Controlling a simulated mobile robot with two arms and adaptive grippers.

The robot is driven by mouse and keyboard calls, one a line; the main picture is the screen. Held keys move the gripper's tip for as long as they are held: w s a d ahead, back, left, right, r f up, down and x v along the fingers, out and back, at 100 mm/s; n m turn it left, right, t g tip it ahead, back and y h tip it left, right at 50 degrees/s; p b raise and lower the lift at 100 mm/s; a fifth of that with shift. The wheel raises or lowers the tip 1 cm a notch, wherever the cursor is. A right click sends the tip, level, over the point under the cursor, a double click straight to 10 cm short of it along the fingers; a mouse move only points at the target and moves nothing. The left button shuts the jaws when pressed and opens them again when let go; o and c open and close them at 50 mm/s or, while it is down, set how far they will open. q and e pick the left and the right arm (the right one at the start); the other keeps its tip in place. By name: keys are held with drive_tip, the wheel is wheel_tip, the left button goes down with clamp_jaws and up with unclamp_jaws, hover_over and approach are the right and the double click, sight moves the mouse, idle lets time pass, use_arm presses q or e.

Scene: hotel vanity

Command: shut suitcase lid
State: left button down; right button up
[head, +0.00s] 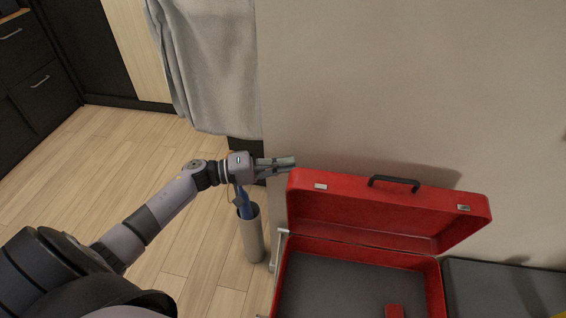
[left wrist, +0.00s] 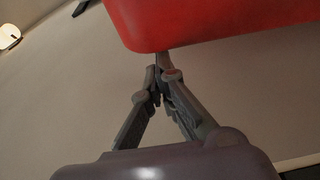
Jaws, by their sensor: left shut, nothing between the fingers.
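The red suitcase stands open in the head view, with its lid (head: 385,208) raised and leaning back near the wall. The lid has a black handle (head: 394,183) and two metal latches on its upper edge. The suitcase base (head: 437,285) has a dark grey lining. My left gripper (head: 292,162) is shut and empty at the lid's upper left corner, by the wall. In the left wrist view the lid (left wrist: 220,18) fills the top, and the fingertips (left wrist: 160,62) are at its lower edge; whether they touch is unclear. My right gripper is not in view.
A grey cylindrical bin (head: 250,238) with a blue item stands on the wood floor below my left forearm. A grey towel (head: 210,65) hangs behind. A dark surface (head: 505,285) is at the right.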

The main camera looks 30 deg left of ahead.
use_arm(q)
drive_tip(key=s+d+f+m+h+p, duration=0.1)
drive_tip(key=s+d+f+m, duration=0.15)
drive_tip(key=s, duration=0.45)
drive_tip(key=s+d+f+m+h+p, duration=0.15)
drive_tip(key=s+m, duration=0.25)
drive_tip(key=s, duration=0.4)
drive_tip(key=s+d+f+m+g+h+b, duration=0.1)
drive_tip(key=s+d+f+m+b, duration=0.1)
drive_tip(key=s+f+m+b, duration=0.3)
drive_tip(key=s+d+f+m+g+h+b, duration=0.1)
drive_tip(key=s+d+f+m+b, duration=0.2)
drive_tip(key=s+f+m+b, duration=0.2)
drive_tip(key=s+f+b, duration=0.1)
drive_tip(key=s+f, duration=0.2)
drive_tip(key=f, duration=0.1)
drive_tip(key=shift+s+d+f+g+h, duration=0.15)
drive_tip(key=shift+s+g+h, duration=0.15)
drive_tip(key=shift+s+h, duration=0.05)
